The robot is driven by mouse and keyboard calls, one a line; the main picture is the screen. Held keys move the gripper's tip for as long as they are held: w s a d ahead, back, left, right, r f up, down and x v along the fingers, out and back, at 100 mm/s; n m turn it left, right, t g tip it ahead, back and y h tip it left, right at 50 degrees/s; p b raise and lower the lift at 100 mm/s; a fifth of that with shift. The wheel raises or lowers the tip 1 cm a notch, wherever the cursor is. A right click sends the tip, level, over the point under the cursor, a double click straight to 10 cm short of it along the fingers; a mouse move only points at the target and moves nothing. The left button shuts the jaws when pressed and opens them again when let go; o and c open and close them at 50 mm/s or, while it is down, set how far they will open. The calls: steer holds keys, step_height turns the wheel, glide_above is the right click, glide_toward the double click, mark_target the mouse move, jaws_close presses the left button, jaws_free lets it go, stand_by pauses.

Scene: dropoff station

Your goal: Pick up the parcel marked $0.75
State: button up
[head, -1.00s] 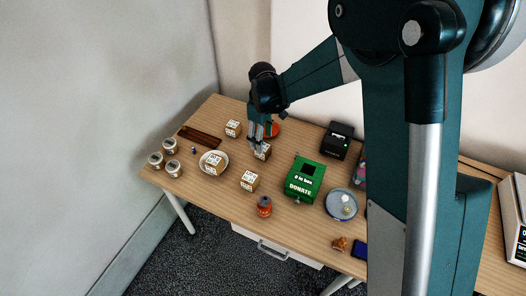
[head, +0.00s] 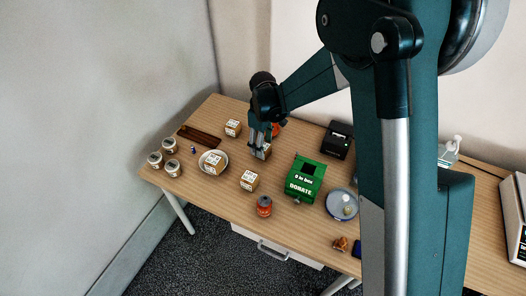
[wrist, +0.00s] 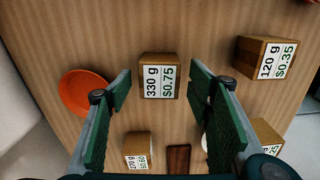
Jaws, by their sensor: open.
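The parcel marked 330 g, $0.75 (wrist: 158,77) is a small brown box with a white label. In the wrist view it stands between and beyond the fingertips of my open gripper (wrist: 160,88), with no visible contact. In the head view my gripper (head: 257,146) is above this parcel (head: 264,153) and partly hides it. Other parcels in the wrist view are marked $0.35 (wrist: 267,58) and $0.60 (wrist: 137,149), and one at the lower right (wrist: 266,136) has a label partly cut off.
An orange dish (wrist: 86,92) lies beside the $0.75 parcel. The head view also shows a parcel on a white plate (head: 226,157), a green donate box (head: 305,181), a red jar (head: 264,207), a black device (head: 337,140) and several jars at left.

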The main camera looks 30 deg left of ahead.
steer(key=shift+f+b, duration=0.4)
steer(key=shift+f, duration=1.4)
steer(key=c, duration=1.2)
steer(key=shift+o, duration=0.2)
steer(key=shift+r+p, duration=1.05)
steer(key=shift+r, duration=4)
steer(key=shift+w, duration=0.1)
